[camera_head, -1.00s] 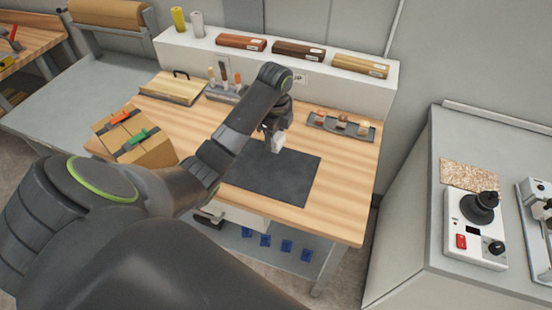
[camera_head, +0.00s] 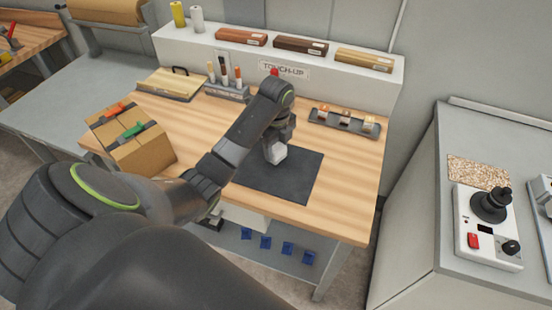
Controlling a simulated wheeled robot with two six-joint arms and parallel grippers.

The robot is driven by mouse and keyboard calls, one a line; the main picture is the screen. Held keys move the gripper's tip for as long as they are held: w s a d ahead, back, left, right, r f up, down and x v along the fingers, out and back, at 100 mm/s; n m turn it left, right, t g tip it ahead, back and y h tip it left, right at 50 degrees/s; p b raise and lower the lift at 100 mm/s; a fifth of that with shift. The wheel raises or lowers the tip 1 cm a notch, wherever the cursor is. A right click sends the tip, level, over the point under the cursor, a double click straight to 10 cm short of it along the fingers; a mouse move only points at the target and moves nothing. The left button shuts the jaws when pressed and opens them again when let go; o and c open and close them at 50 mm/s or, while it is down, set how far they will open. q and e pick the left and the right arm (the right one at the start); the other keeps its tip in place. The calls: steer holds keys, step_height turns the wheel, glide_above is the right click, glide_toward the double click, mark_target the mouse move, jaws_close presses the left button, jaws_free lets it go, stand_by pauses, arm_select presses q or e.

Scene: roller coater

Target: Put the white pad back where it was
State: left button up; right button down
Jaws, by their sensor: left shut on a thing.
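The white pad (camera_head: 275,153) is a small pale block in the jaws of my left gripper (camera_head: 276,144). The gripper points down and is shut on the pad. The pad is over the upper part of the dark mat (camera_head: 284,182) on the wooden bench; I cannot tell whether it touches the mat. My left arm hides part of the mat and bench. My right gripper is out of view.
A dark tray with small blocks (camera_head: 345,122) is at the bench's right back. A tool holder (camera_head: 227,93) and a wooden board (camera_head: 170,84) stand at the left back. A strapped cardboard box (camera_head: 141,148) sits at the left. The right front of the bench (camera_head: 343,205) is clear.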

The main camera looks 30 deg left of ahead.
mark_target(276, 155)
arm_select(q)
steer(key=shift+s+f+p, duration=0.1)
steer(key=shift+f+p, duration=0.3)
steer(key=shift+f, duration=1.15)
steer(key=shift+f, duration=0.15)
steer(key=o, duration=0.9)
steer(key=shift+o, duration=0.2)
